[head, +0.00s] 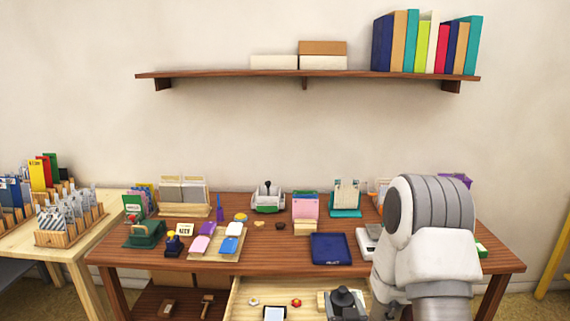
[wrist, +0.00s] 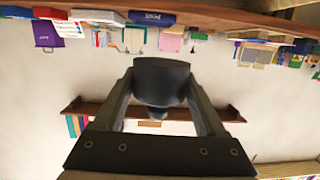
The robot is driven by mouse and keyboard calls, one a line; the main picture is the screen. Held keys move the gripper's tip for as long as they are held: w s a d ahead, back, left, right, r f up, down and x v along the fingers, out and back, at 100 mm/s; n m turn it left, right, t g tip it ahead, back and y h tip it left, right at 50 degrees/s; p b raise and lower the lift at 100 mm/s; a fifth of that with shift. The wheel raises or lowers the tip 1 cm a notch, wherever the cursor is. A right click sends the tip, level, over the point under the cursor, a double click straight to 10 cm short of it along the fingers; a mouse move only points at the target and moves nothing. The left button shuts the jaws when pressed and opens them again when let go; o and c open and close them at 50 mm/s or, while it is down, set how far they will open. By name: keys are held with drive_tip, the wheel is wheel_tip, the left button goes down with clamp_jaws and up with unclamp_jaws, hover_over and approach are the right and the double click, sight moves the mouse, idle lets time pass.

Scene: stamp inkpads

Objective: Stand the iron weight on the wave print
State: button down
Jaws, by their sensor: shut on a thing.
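My gripper (wrist: 161,85) is shut on a dark iron weight (wrist: 161,80) with a small knob. The wrist view is upside down, so the knob points up in the room. In the head view the dark weight (head: 343,298) shows at the bottom, in front of the table and over the drawer area, beside my arm. The wave print cannot be made out in either view. The contact between fingers and weight is partly hidden in the head view.
An open drawer (head: 236,300) below holds small items. A shelf (head: 230,74) hangs above.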

sight(342, 288)
wheel_tip(342, 288, up, 8)
drive_tip(key=p, duration=0.6)
drive_tip(key=shift+r+p, duration=0.1)
drive_tip(key=shift+p, duration=0.2)
drive_tip(key=shift+w+a, duration=0.1)
